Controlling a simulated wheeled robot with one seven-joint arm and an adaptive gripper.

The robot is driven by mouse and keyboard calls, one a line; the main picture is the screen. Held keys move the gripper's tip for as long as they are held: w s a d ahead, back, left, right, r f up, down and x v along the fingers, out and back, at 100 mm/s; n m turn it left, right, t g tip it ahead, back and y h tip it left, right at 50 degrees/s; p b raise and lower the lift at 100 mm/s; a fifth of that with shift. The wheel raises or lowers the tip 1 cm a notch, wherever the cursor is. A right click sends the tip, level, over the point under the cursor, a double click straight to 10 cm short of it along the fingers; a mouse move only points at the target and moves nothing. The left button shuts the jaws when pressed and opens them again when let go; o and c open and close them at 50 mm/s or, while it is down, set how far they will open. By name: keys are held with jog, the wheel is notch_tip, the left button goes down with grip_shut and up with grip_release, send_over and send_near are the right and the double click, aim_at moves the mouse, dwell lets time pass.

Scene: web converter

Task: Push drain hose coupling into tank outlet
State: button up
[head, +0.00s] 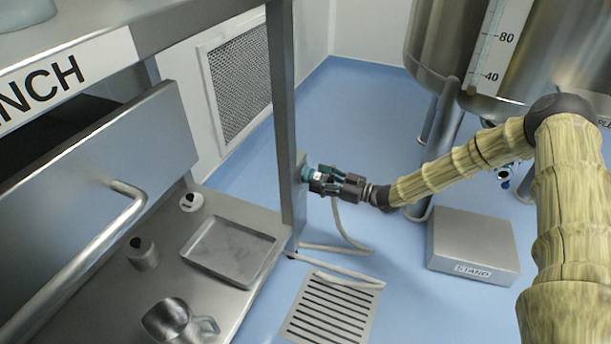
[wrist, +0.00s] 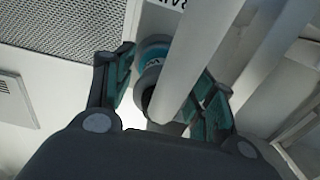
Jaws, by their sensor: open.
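My gripper (head: 314,178) is open beside the bench's upright post in the head view. In the wrist view its teal-padded fingers (wrist: 170,85) stand apart on both sides of the drain hose coupling (wrist: 152,50), a grey ringed piece with a blue band. The coupling also shows as a teal spot (head: 306,173) at the post in the head view. The pale hose (wrist: 195,62) runs through the space between the fingers; in the head view it hangs down (head: 340,230) and loops on the floor. A small fitting with blue parts (head: 504,176) under the steel tank (head: 430,50) looks like the outlet, partly hidden by my arm.
The steel bench at left carries a tray (head: 228,250), a jug (head: 172,318) and small round pieces. A box marked STAND (head: 472,245) sits on the floor under my arm. A floor drain grate (head: 328,310) lies in front. Blue floor between bench and tank is mostly clear.

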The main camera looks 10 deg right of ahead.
grip_shut()
jog(key=shift+d, duration=0.1)
jog(key=shift+p+v, duration=1.75)
jog(key=shift+v, duration=2.35)
